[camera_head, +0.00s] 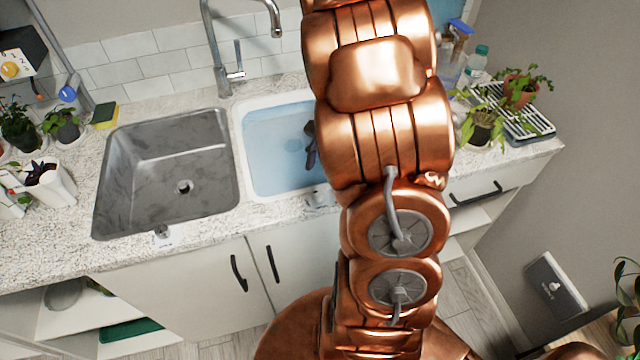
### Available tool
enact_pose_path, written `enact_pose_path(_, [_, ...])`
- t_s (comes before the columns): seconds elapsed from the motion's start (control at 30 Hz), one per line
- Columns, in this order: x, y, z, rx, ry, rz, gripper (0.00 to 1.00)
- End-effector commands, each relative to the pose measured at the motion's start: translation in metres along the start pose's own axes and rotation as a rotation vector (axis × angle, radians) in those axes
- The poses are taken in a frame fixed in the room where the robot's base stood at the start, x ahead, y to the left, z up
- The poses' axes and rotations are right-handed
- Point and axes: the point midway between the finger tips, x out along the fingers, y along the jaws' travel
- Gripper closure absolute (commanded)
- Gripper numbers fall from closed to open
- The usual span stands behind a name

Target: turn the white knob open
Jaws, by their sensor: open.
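A small pale fitting with what looks like the white knob (320,197) sits on the counter at the front rim of the white basin. It is partly beside my arm, and its turn position is too small to read. My copper arm stands across the middle of the view and hides most of my gripper. A dark finger-like part of my gripper (311,146) shows at the arm's left edge, over the basin and behind the knob. It appears apart from the knob; the other finger is hidden. I see nothing held.
The white basin (240,135) holds bluish water. A steel sink (170,205) with a small fitting (162,232) at its front is left of it. A tall tap (222,75) stands behind. Potted plants (483,125) and a drying rack (535,126) are at right.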

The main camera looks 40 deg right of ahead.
Motion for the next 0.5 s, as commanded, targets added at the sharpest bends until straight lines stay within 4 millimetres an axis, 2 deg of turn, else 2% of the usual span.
enact_pose_path(0.3, [0.04, 0.001, 0.002, -0.002, -0.002, 0.003, 0.44])
enact_pose_path(0.5, [0.056, 0.0, 0.001, -0.001, -0.001, 0.002, 0.44])
